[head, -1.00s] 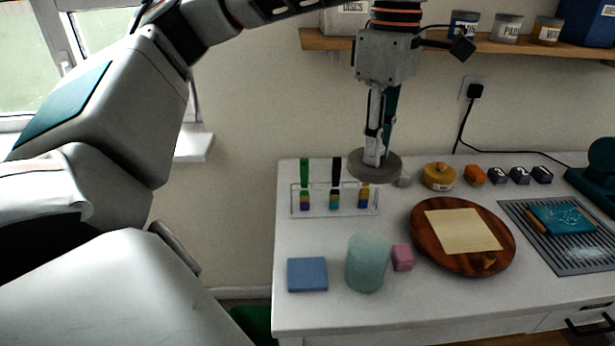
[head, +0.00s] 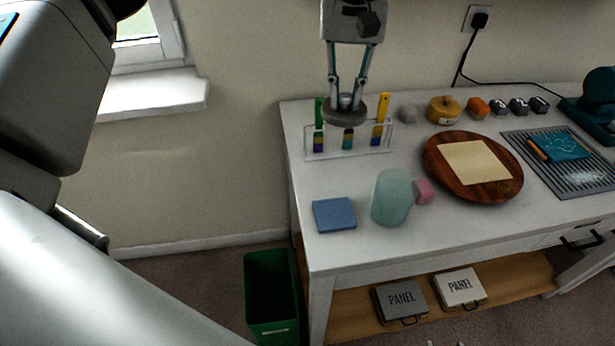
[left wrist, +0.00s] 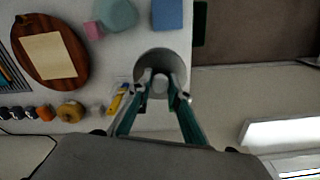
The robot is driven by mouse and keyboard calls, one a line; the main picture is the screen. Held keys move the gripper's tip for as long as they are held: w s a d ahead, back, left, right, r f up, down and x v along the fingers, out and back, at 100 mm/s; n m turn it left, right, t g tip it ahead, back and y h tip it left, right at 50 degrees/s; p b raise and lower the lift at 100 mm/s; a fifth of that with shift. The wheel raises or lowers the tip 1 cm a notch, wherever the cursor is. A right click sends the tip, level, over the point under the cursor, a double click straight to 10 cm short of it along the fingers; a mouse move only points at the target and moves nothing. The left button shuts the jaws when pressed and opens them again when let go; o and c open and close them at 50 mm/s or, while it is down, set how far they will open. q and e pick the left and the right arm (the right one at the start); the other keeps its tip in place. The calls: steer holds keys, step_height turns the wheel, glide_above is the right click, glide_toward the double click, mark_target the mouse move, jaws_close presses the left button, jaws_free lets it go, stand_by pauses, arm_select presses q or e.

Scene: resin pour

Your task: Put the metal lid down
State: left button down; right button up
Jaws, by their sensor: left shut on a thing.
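My left gripper (head: 346,98) is shut on the knob of the round grey metal lid (head: 343,116). It holds the lid level above the back left of the white table, over the clear rack (head: 349,148). In the head view the lid hides the upper middle of the rack. In the left wrist view the gripper (left wrist: 160,88) has a finger on each side of the knob, and the lid (left wrist: 160,58) is near the table's edge, covering most of the rack. My right gripper is not in view.
A blue block (head: 334,215), a pale green cylinder (head: 391,198) and a pink block (head: 424,191) stand towards the front. A round wooden board (head: 440,174) with a paper sheet is to the right. A green bin (head: 271,300) stands on the floor at left.

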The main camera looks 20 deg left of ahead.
mark_target(334, 181)
arm_select(q)
steer(key=shift+w+a+f+m, duration=0.1)
steer(key=shift+a+f+m, duration=0.25)
steer(key=shift+m, duration=0.15)
step_height(334, 181, down, 20)
steer(key=shift+r, duration=0.1)
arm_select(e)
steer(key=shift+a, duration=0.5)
arm_select(q)
steer(key=shift+f, duration=0.2)
steer(key=c, duration=1.9)
jaws_free()
step_height(334, 181, up, 12)
steer(key=shift+r, duration=0.15)
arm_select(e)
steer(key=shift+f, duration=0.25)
